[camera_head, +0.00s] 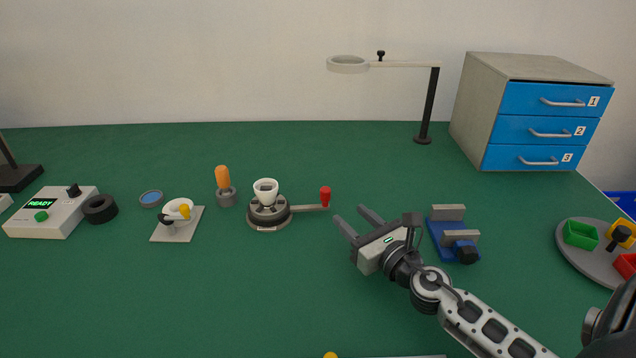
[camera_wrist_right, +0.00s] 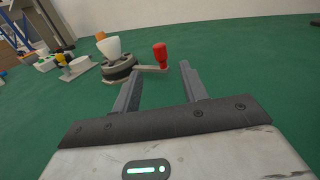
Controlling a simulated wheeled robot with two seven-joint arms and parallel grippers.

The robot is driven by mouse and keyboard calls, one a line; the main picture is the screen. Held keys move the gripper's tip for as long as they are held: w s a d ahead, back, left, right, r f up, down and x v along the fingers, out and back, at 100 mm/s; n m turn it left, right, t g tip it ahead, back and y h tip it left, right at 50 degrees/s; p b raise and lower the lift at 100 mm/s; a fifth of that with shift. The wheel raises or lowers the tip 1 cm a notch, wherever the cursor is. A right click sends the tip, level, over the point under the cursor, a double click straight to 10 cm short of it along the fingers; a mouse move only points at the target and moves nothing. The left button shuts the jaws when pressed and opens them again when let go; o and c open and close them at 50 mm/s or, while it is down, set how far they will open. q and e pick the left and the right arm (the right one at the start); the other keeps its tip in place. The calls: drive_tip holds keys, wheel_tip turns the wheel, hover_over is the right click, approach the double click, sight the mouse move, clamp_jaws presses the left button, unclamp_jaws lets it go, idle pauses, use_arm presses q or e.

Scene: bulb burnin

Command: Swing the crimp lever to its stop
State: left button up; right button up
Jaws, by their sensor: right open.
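The crimp lever (camera_head: 308,208) is a grey bar with an upright red knob (camera_head: 325,196) at its end. It sticks out to the right from a round grey crimp base (camera_head: 269,213), on which a white cup-shaped part (camera_head: 265,191) sits. My right gripper (camera_head: 354,220) is open and empty, to the right of the red knob and a little nearer to me, apart from it. In the right wrist view the red knob (camera_wrist_right: 160,54) stands beyond the two fingers (camera_wrist_right: 160,82), between their tips in the picture. My left gripper is not in view.
A blue vise (camera_head: 454,240) stands right of my right gripper. A lamp post (camera_head: 430,105) and drawer cabinet (camera_head: 480,115) are behind, and a grey round tray (camera_head: 578,248) is far right. Left are an orange-topped part (camera_head: 223,180), a small plate (camera_head: 177,232) and a READY box (camera_head: 50,218).

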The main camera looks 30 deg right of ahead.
sight(328, 196)
drive_tip(key=w, duration=1.2)
drive_tip(key=shift+w+a+p, duration=0.1)
drive_tip(key=shift+w+p, duration=0.1)
drive_tip(key=shift+p, duration=0.1)
clamp_jaws()
